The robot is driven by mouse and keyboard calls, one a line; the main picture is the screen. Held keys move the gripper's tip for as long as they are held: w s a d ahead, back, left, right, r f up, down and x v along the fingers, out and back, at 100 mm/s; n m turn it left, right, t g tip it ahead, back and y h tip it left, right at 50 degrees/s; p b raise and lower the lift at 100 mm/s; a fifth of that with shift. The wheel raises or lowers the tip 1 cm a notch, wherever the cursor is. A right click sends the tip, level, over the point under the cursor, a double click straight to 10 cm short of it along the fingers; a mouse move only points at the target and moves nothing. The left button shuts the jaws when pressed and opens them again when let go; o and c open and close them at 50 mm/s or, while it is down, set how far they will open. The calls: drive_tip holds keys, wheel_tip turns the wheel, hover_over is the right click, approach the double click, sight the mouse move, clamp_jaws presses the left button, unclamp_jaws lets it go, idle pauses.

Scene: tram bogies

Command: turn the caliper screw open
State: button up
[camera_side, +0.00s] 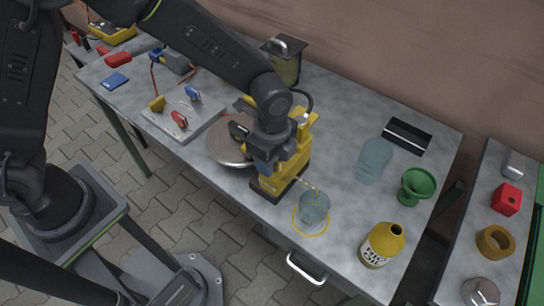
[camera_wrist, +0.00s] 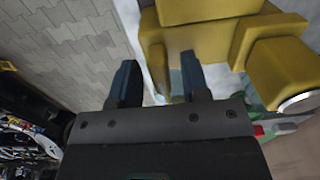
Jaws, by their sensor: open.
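The yellow caliper (camera_side: 292,172) stands on a dark base on the grey bench, beside a round metal disc (camera_side: 229,152). In the wrist view the caliper's yellow body (camera_wrist: 205,40) fills the top, with a round silver end on its right part. My gripper (camera_side: 264,168) is close against the caliper in the side view and hides part of it. I cannot make out the screw clearly. A thin pale tube runs from the caliper toward a clear jar (camera_side: 314,207).
The jar stands in a yellow ring on the bench. A clear container (camera_side: 374,160), green funnel (camera_side: 417,186), yellow bottle (camera_side: 383,244) and black tray (camera_side: 407,136) stand to the right. A plate with coloured handles (camera_side: 187,115) lies left. A lidded reservoir (camera_side: 286,66) is behind.

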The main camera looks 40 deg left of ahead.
clamp_jaws()
idle(0.3)
drive_tip(key=shift+n, duration=0.3)
drive_tip(key=n, duration=0.3)
drive_tip(key=shift+n, duration=0.3)
drive_tip(key=n, duration=0.4)
drive_tip(key=shift+n, duration=0.3)
drive_tip(key=n, duration=0.4)
drive_tip(key=shift+n, duration=2.5)
